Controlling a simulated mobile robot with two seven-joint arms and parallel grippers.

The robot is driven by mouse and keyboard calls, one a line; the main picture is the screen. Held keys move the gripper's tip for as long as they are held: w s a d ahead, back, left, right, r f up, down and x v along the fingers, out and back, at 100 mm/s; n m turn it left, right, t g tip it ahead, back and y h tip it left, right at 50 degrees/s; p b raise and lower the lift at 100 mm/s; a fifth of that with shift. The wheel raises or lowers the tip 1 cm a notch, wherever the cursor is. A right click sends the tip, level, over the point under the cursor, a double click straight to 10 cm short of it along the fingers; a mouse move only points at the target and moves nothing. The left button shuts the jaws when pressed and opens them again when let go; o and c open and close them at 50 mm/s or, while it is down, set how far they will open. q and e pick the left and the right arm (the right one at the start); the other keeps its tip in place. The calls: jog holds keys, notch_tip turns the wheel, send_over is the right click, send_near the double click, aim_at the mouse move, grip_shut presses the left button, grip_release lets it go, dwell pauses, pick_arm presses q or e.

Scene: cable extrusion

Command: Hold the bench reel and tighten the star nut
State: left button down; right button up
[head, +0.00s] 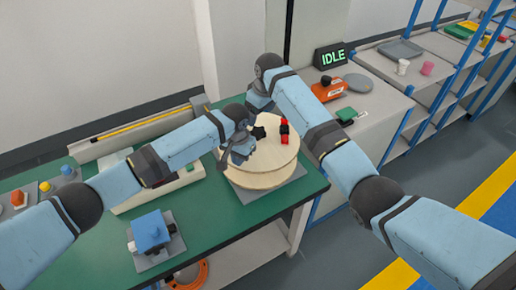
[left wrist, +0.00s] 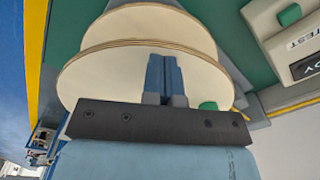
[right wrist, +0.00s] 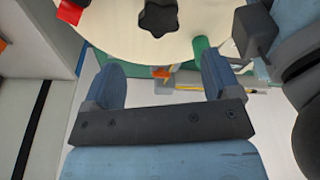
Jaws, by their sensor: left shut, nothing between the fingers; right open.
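The bench reel (head: 262,172), with two pale wooden discs, sits on a grey plate on the green bench. The black star nut (head: 258,132) is on its upper disc; it also shows in the right wrist view (right wrist: 158,18). A red and black part (head: 284,134) stands beside the nut on the disc. My left gripper (head: 238,152) is at the reel's left side; in the left wrist view its fingers (left wrist: 163,62) are shut and empty in front of the discs. My right gripper (right wrist: 162,75) is open and empty beside the disc, with the nut beyond its fingertips.
A blue device (head: 152,232) on a grey plate stands at the bench front. A long rail unit (head: 140,125) lies behind at left. An IDLE display (head: 331,56) and an orange device (head: 327,92) stand on the grey counter at right.

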pick_arm(q)
jog(key=shift+s+a+f, duration=0.1)
jog(key=shift+s+f, duration=0.1)
jog(key=shift+f, duration=0.25)
pick_arm(e)
jog(key=shift+r, duration=0.75)
pick_arm(q)
jog(key=r+p, duration=0.2)
jog(key=shift+w+r+p, duration=0.25)
jog(key=shift+p, duration=0.1)
notch_tip(320, 180, up, 2)
jog(key=shift+r+p, duration=0.2)
jog(key=shift+p, duration=0.85)
jog(key=shift+r+p, duration=0.85)
jog(key=shift+p, duration=0.05)
pick_arm(e)
notch_tip(320, 180, up, 6)
jog(key=shift+w+f, duration=0.1)
jog(key=shift+w, duration=0.05)
